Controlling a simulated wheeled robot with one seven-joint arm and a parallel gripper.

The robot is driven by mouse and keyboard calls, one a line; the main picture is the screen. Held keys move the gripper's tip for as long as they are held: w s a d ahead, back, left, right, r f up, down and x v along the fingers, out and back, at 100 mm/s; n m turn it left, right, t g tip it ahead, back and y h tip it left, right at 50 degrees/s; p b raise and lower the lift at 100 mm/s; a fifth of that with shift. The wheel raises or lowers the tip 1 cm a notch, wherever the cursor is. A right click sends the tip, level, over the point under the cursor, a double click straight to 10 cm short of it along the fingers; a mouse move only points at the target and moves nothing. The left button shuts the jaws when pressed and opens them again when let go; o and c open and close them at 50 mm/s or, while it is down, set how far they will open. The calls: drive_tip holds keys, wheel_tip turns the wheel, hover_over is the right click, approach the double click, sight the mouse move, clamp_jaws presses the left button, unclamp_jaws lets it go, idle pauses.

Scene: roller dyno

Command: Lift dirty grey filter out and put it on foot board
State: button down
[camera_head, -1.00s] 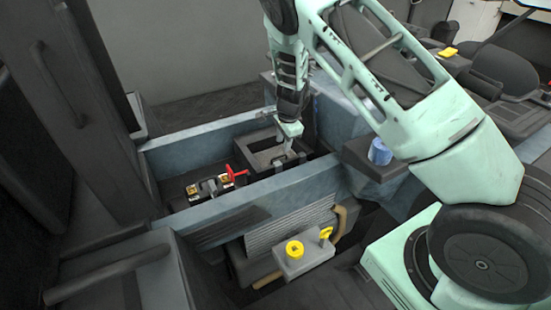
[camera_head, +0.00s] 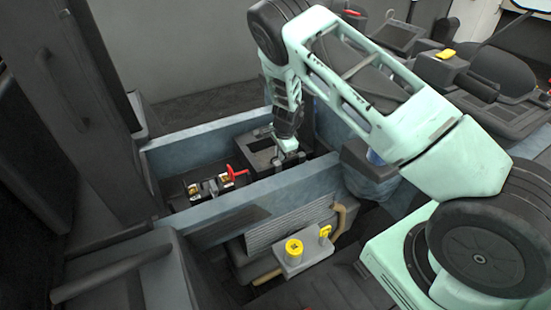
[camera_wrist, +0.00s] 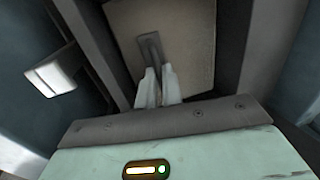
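The filter shows in the wrist view as a flat, dull brownish-grey panel (camera_wrist: 190,50) with a dark grey pull tab (camera_wrist: 150,45) on top. It sits inside a dark square housing (camera_head: 243,152) in the blue-grey walled bay. My gripper (camera_wrist: 158,72) points down over the filter. Its pale fingertips are close together with the end of the tab between them. In the head view my gripper (camera_head: 288,153) is at the right part of the housing and hides part of the filter. The foot board cannot be surely made out.
Left of the housing is a dark block with a red lever (camera_head: 236,173) and brass-coloured terminals. The bay's near wall (camera_head: 280,192) stands in front. Outside it are a grey box with yellow caps (camera_head: 294,247) and a ribbed panel (camera_head: 292,223).

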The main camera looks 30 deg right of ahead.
drive_tip(key=shift+r, duration=0.1)
wheel_tip(320, 180, up, 13)
drive_tip(key=p, duration=0.1)
drive_tip(key=shift+p, duration=0.35)
idle(0.5)
